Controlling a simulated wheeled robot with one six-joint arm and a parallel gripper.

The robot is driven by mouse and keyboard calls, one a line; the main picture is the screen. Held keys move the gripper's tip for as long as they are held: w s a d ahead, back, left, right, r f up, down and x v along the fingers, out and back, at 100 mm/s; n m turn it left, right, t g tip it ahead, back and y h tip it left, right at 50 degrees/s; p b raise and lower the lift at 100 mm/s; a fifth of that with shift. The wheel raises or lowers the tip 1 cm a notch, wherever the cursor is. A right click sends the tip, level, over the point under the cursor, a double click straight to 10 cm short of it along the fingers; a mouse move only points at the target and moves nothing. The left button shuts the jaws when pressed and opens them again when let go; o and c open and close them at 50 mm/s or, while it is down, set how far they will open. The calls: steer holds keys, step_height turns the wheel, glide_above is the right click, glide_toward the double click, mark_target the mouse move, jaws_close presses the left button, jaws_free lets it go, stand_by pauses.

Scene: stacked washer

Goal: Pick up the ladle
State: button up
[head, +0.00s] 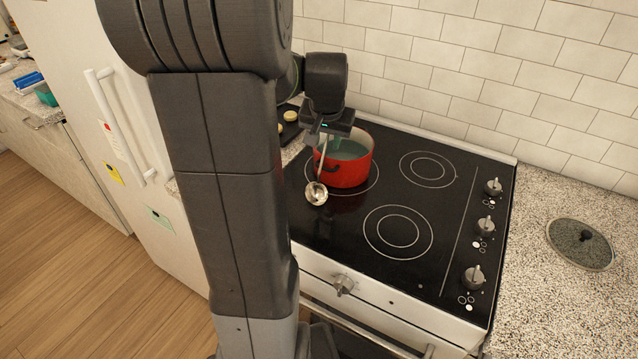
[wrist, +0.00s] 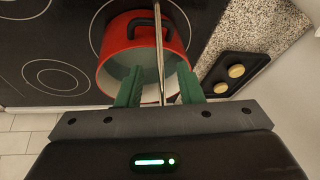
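The metal ladle (head: 316,192) has its round bowl in front of the red pot (head: 345,170), over the black stovetop. Its thin handle slants up past the pot's rim toward my gripper (head: 330,143). In the wrist view the ladle's handle (wrist: 158,45) crosses the red pot (wrist: 112,67) and runs between the two green fingers of my gripper (wrist: 160,90). The fingers stand apart, with a gap on each side of the handle. The handle's upper end is hidden by my gripper. I cannot tell whether the ladle leans on the pot.
A dark tray (wrist: 236,70) with two round yellowish items lies beside the cooktop. A glass lid (head: 580,245) lies on the right counter. A tiled wall (head: 430,60) closes off the back.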

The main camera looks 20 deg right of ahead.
mark_target(326, 143)
steer(key=shift+x, duration=1.5)
steer(key=shift+c, duration=0.2)
jaws_close()
